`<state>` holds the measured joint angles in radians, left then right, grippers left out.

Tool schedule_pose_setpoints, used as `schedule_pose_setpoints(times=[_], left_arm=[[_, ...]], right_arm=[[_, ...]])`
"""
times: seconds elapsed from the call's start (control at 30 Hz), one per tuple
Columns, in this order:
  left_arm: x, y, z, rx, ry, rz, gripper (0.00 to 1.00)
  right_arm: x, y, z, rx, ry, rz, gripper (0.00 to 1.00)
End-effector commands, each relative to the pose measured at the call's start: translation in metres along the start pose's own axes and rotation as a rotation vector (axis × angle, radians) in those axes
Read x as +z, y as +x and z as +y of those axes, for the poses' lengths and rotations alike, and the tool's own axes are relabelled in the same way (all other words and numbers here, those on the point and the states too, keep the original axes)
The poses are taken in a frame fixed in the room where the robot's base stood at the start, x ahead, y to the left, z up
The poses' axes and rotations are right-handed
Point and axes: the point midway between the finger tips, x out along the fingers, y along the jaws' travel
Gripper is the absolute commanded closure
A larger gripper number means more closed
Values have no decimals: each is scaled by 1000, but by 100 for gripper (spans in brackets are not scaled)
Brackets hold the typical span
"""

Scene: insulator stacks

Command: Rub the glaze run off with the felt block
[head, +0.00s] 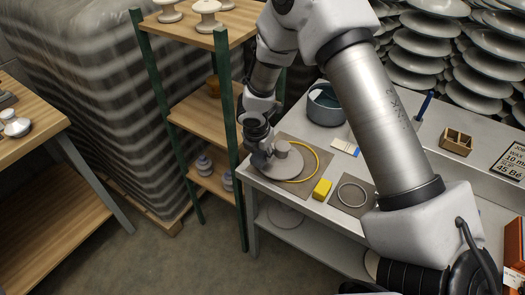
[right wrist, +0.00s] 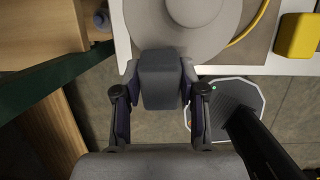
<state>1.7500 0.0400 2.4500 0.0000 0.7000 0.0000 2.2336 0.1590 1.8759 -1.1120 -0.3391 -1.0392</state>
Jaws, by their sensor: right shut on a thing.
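A grey disc-shaped insulator (head: 285,165) with a raised round centre lies on a brown mat near the left front corner of the white table (head: 300,197). It also shows at the top of the right wrist view (right wrist: 215,30). My right gripper (head: 262,152) is at the disc's left edge. In the right wrist view its fingers (right wrist: 160,95) are shut on a dark grey block, the felt block (right wrist: 160,78). The block's far end overlaps the disc's rim; I cannot tell whether they touch. No glaze run can be made out. My left gripper is not in view.
A yellow ring (head: 318,160) curves around the disc's right side. A yellow block (head: 321,189) and a mat with a pale ring (head: 341,203) are to the right. A blue-grey pot (head: 325,108) stands behind. A green-posted shelf (head: 228,150) stands close on the left.

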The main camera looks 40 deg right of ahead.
Motion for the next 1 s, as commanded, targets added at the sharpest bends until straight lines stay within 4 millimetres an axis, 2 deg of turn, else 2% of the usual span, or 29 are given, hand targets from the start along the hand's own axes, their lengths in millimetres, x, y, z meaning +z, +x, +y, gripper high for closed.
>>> schedule_pose_setpoints(times=[0.03,0.17,0.47,0.8,1.0], left_arm=[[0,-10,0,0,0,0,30],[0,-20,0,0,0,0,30],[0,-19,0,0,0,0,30],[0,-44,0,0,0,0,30],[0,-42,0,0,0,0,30]], right_arm=[[2,-11,0,0,0,0,87],[1,-25,0,0,-1,-1,87],[0,-25,0,0,0,0,87],[1,-56,0,0,-1,-1,87],[0,-55,0,0,0,0,87]])
